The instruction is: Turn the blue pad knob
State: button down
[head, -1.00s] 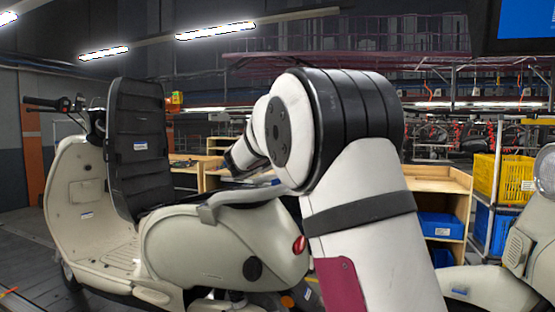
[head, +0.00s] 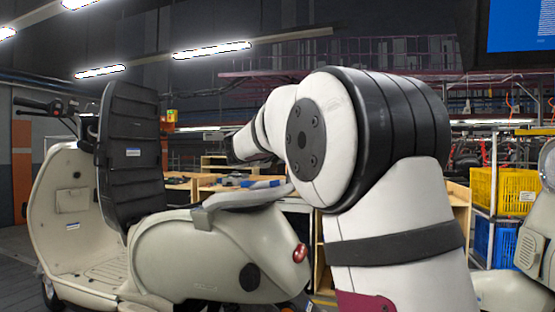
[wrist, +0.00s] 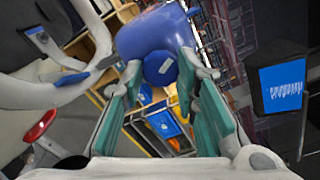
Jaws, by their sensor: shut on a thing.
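The blue pad (wrist: 152,38) is a rounded blue body at the top middle of the wrist view. Its blue knob (wrist: 160,66), with a small white label, faces my camera. My gripper (wrist: 163,76) has its two fingers on either side of the knob and is shut on it. The finger contact faces are partly hidden. In the head view my arm hides the pad and knob, and the gripper cannot be made out there.
A cream scooter (head: 215,255) with a black seat back (head: 131,150) stands left of my arm. Its red tail light (wrist: 40,126) shows in the wrist view. Yellow crates (head: 503,190) stand on a rack at right.

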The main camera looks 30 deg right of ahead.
jog(key=m+b, duration=0.3)
jog(key=m, duration=0.2)
jog(key=shift+m+b, duration=0.3)
dwell(0.4)
jog(key=c, duration=1.2)
grip_release()
jog(key=shift+s+r, duration=0.1)
jog(key=v, duration=1.2)
jog(key=shift+w+a+f, duration=0.15)
jog(key=shift+w+f, duration=0.05)
jog(key=shift+f, duration=0.1)
